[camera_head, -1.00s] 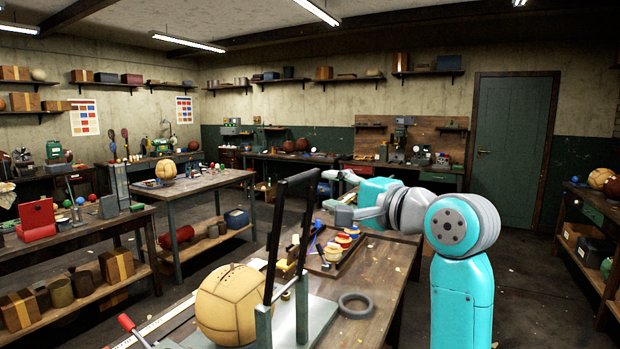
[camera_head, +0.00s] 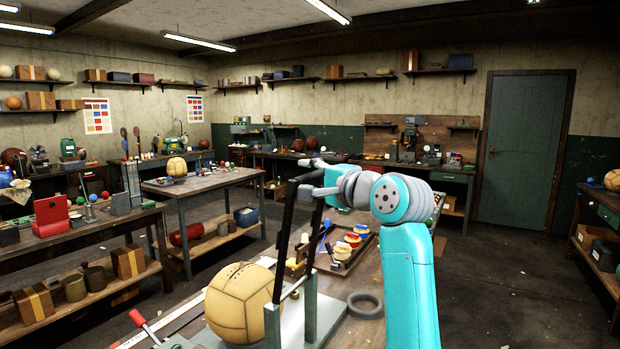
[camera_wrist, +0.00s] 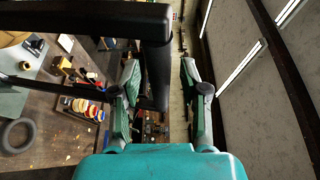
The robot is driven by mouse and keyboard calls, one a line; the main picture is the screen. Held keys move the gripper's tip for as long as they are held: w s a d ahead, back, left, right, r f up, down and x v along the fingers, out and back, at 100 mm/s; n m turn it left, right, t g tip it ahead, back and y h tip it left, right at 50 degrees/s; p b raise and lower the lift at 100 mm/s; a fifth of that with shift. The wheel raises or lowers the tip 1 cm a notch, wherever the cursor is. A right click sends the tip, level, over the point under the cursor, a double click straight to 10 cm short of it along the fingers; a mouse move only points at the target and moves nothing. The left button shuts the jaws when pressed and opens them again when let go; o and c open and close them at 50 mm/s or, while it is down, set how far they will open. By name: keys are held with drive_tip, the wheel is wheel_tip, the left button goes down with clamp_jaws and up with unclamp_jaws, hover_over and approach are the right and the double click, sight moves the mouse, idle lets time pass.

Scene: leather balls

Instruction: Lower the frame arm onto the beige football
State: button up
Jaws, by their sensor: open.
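The beige football (camera_head: 240,303), a stitched panelled ball, sits at the near end of the workbench beside the grey posts of a stand. The black frame arm (camera_head: 283,232) stands raised and slightly tilted on those posts, its top bar well above the ball. My gripper (camera_head: 304,191) is at the upper part of the frame arm. In the wrist view my gripper (camera_wrist: 160,64) is open, with a black part of the frame arm (camera_wrist: 155,85) showing between its fingers; I cannot tell whether they touch it. The ball does not show there.
A tray of colourful pots (camera_head: 347,248) lies behind the stand, and a grey ring (camera_head: 365,304) lies to its right. A red-handled tool (camera_head: 140,321) is left of the ball. Another table (camera_head: 205,182) with a similar ball stands behind.

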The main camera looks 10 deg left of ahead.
drive_tip(key=shift+c, duration=0.2)
clamp_jaws()
drive_tip(key=shift+a, duration=0.15)
